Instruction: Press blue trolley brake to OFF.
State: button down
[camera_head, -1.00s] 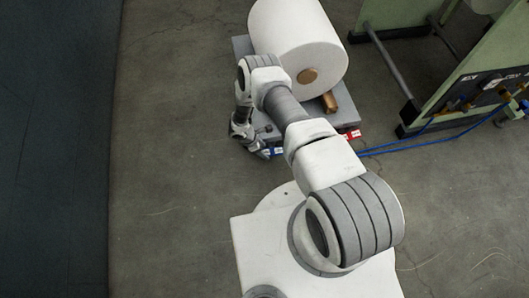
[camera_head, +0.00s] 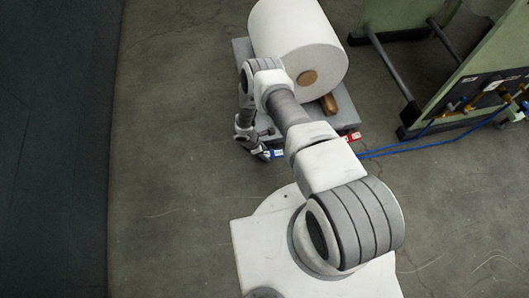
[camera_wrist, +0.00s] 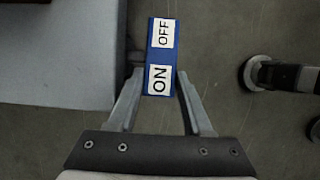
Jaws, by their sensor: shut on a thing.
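The blue trolley brake (camera_wrist: 162,52) is a small blue pedal with two white labels, OFF at the far end and ON at the near end, in the wrist view. My gripper (camera_wrist: 160,82) has its fingers closed on the sides of the ON end. In the head view the blue brake (camera_head: 277,154) shows at the trolley's near edge, beside my gripper. The grey trolley (camera_head: 347,106) carries a large white roll. The trolley also fills the upper left of the wrist view (camera_wrist: 60,60). How far the pedal is tilted I cannot tell.
A red pedal (camera_head: 351,136) is on the trolley's near right edge. The white roll (camera_head: 300,45) lies close behind my arm. A green machine (camera_head: 470,75) with blue hoses (camera_head: 420,143) stands at the right. The floor left of the trolley is clear.

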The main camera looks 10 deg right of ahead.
jog(key=shift+d+r+y, duration=0.1)
jog(key=shift+y, duration=0.2)
jog(key=c, duration=0.6)
grip_release()
jog(key=p+v, duration=0.6)
jog(key=v, duration=1.1)
jog(key=shift+r, duration=0.2)
